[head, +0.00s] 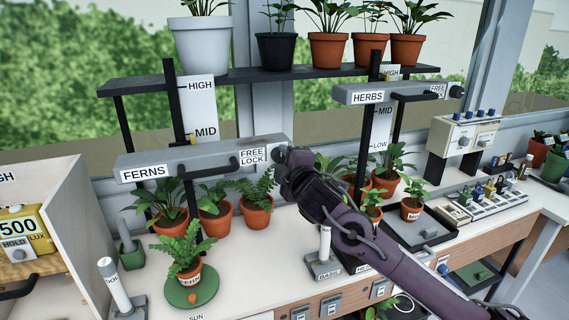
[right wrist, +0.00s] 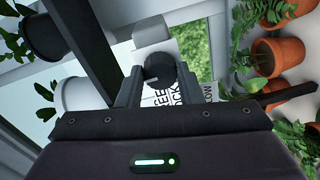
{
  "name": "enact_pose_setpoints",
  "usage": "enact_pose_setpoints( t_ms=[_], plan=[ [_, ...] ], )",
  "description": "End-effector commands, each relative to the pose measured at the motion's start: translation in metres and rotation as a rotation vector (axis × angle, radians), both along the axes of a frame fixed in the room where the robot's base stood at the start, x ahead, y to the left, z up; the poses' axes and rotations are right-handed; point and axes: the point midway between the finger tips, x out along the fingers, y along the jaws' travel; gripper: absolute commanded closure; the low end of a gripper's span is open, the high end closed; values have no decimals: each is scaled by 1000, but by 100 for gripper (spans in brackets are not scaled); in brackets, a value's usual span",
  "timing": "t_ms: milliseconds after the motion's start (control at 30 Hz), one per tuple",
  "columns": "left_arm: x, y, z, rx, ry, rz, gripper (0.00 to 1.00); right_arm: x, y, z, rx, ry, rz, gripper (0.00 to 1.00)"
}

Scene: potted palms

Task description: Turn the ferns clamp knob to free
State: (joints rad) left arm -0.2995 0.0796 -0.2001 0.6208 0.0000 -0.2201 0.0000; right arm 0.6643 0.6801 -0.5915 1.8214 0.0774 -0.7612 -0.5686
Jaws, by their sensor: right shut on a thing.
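The ferns lamp bar (head: 205,150) is a grey bar with a FERNS label at its left end and a FREE / LOCK label (head: 253,156) near its right end. My right gripper (head: 284,166) is at that right end, with its arm coming in from the lower right. In the right wrist view, its two fingers (right wrist: 160,84) are shut on the dark round clamp knob (right wrist: 168,70). The FREE / LOCK lettering lies partly hidden behind the fingers there. In the head view the gripper mostly covers the knob, so its setting cannot be told. My left gripper is not in view.
A HERBS bar (head: 400,92) with its own dark knob (head: 456,91) is at the upper right. Upright posts and a HIGH / MID scale (head: 204,110) stand behind the ferns bar. Potted ferns stand below it, and a shelf (head: 270,73) of pots is above.

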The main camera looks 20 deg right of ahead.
Motion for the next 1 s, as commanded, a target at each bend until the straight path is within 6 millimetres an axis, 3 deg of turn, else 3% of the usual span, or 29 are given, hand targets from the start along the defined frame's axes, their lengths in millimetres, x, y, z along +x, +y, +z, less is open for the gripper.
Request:
enact_pose_setpoints(
  t_ms=[467,500,633,1000],
  plan=[
    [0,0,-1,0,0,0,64,0,1,-1,-14,1,2,90],
    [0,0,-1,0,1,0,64,0,1,-1,-14,1,2,62],
    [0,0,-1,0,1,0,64,0,1,-1,-13,2,1,45],
    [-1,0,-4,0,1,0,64,-7,0,-1,-12,0,2,45]
  ],
)
